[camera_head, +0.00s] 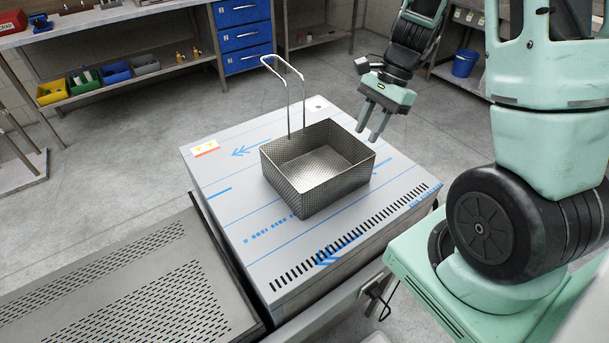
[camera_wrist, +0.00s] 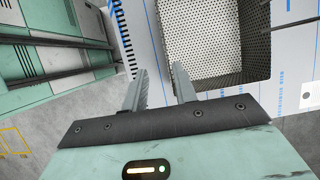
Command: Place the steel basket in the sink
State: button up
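The steel basket (camera_head: 318,168) is a square mesh basket with a tall wire handle (camera_head: 286,90) rising at its back left. It stands upright on a light grey box top (camera_head: 220,200) with blue markings. It also shows at the top of the wrist view (camera_wrist: 215,40). My gripper (camera_head: 369,134) is beyond the basket's back right side, above the box's far edge. I cannot make out a sink in either view.
A slotted metal surface (camera_head: 130,290) adjoins the box at lower left. A shelf with coloured bins (camera_head: 85,78), blue drawers (camera_head: 243,38) and a blue bucket (camera_head: 465,62) stand at the back. Open grey floor (camera_head: 120,140) lies between.

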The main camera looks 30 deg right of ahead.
jog(key=x, duration=1.1)
jog(key=p, duration=0.1)
send_over(338, 199)
jog(key=shift+w+d+f, duration=0.1)
jog(key=shift+f, duration=2.5)
grip_shut()
